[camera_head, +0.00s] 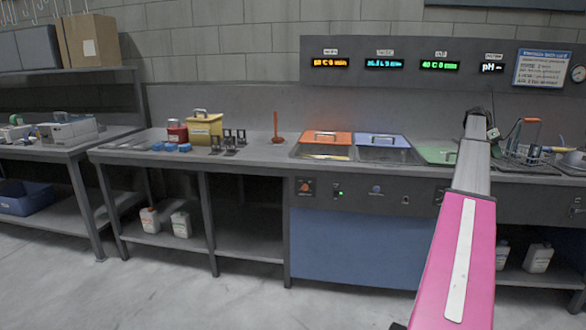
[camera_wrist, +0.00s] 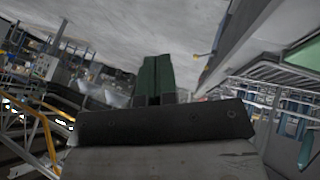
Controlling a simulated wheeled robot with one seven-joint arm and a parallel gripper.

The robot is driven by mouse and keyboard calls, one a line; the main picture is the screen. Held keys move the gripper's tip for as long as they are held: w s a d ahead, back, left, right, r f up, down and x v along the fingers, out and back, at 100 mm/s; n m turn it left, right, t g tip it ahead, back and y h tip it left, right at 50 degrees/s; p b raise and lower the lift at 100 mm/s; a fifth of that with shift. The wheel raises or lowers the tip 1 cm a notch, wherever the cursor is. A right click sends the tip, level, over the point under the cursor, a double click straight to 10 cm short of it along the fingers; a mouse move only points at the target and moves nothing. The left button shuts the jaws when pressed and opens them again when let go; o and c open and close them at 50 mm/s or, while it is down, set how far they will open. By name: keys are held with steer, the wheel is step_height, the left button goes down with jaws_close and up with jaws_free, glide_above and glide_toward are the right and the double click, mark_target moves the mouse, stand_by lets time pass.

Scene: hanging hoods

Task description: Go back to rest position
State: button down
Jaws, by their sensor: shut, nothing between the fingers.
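My gripper shows in the wrist view (camera_wrist: 158,80), with its two dark green fingers closed together and nothing between them. In the head view my arm reaches forward over the right part of the counter, and its far end (camera_head: 478,118) is in front of the back panel. The fingers cannot be made out in the head view. The wrist view is tilted and shows the wider room, with no object close to the fingers.
The long counter (camera_head: 262,155) carries basins with an orange lid (camera_head: 326,138), a blue lid (camera_head: 382,140) and a partly hidden green lid (camera_head: 436,154). A wire basket (camera_head: 522,150) stands right of my arm. A yellow box (camera_head: 205,129) stands left. Grey floor (camera_head: 200,290) in front is clear.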

steer(key=s+a+f+n+t, duration=0.1)
steer(key=a+f+n, duration=0.2)
steer(key=a+f, duration=0.75)
steer(key=a+f+n+t+y, duration=0.15)
steer(key=a+f+n, duration=0.4)
steer(key=a, duration=0.85)
steer(key=s+a+f+n+t, duration=0.1)
steer(key=a+f+n, duration=0.1)
steer(key=a+f, duration=1)
steer(key=s+a+f+n+y, duration=0.1)
steer(key=s+a+f+n, duration=0.2)
steer(key=s+a, duration=0.4)
steer(key=s+a+f+n+t+y, duration=0.1)
steer(key=s+a+f+n, duration=0.2)
steer(key=a, duration=1.2)
steer(key=s+a+f+n+t+y, duration=0.1)
steer(key=s+a+f+n, duration=0.2)
steer(key=s+a+f, duration=0.4)
steer(key=s+a, duration=0.4)
steer(key=shift+s+a, duration=0.2)
steer(key=shift+a, duration=0.1)
